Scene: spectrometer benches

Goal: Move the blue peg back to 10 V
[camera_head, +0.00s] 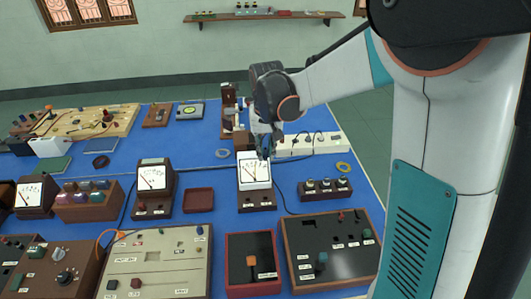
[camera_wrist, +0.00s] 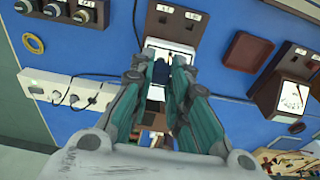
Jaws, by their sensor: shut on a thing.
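My gripper (camera_head: 266,150) is at the end of the raised arm, over the white-faced meter (camera_head: 255,172) in the middle of the blue table. In the wrist view its two teal fingers (camera_wrist: 160,78) are shut on a small dark blue piece, which looks like the blue peg (camera_wrist: 160,71). The peg is held in front of the meter's white face (camera_wrist: 182,48). The fingers hide part of the peg and of the meter. The meter's dark base (camera_head: 257,199) carries small labels that are too small to read, so I cannot tell which is 10 V.
A white power strip (camera_head: 318,143) with plugs and cables lies right of the gripper. A second meter (camera_head: 153,178), an empty brown tray (camera_head: 198,199) and a row of knobs (camera_head: 325,188) stand nearby. Boxes with switches fill the front edge. A cable crosses the bare blue table.

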